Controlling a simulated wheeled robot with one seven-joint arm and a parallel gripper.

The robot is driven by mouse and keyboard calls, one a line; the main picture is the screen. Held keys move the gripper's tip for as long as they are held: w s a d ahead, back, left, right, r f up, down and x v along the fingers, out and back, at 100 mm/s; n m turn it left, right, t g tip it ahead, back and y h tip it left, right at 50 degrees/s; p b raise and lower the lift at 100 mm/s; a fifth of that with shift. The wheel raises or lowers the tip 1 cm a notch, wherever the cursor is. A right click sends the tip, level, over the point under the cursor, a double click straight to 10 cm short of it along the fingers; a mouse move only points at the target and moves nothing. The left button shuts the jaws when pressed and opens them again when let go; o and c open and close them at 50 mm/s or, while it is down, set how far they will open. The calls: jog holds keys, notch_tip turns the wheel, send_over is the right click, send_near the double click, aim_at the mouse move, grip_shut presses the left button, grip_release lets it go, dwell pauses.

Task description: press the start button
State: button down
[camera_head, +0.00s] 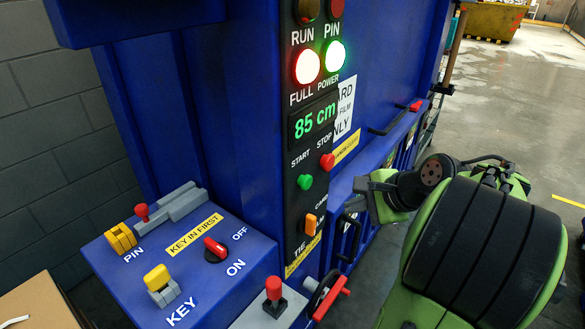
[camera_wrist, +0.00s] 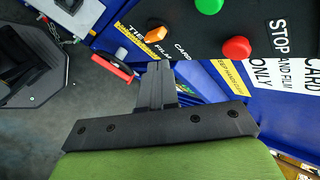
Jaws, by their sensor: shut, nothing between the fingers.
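The green start button (camera_head: 305,182) is on the dark control panel (camera_head: 296,205) of a blue machine, below the START label. It also shows at the top edge of the wrist view (camera_wrist: 209,5). The red stop button (camera_head: 327,161) sits up and to the right of it, and shows in the wrist view (camera_wrist: 236,47). My gripper (camera_wrist: 157,72) is shut and empty, its fingertips apart from the start button in the wrist view. In the head view my gripper (camera_head: 362,186) is to the right of the panel, partly hidden by my arm.
An orange card/film selector (camera_head: 311,224) is below the start button. A display (camera_head: 313,119) reads 85 cm; the red FULL lamp (camera_head: 306,66) and green POWER lamp (camera_head: 335,56) glow. A red-handled lever (camera_head: 331,296) and black door handles (camera_head: 350,235) stick out near my arm.

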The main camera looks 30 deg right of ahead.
aim_at(305, 182)
jog(key=w+a+m+b, duration=0.1)
jog(key=w+b, duration=0.1)
jog(key=w, duration=0.5)
jog(key=shift+w+a, duration=0.35)
jog(key=shift+w, duration=0.05)
jog(key=shift+r, duration=0.1)
dwell(2.0)
jog(key=shift+w+a+p, duration=0.15)
jog(key=shift+w+p, duration=0.2)
jog(key=shift+w, duration=0.05)
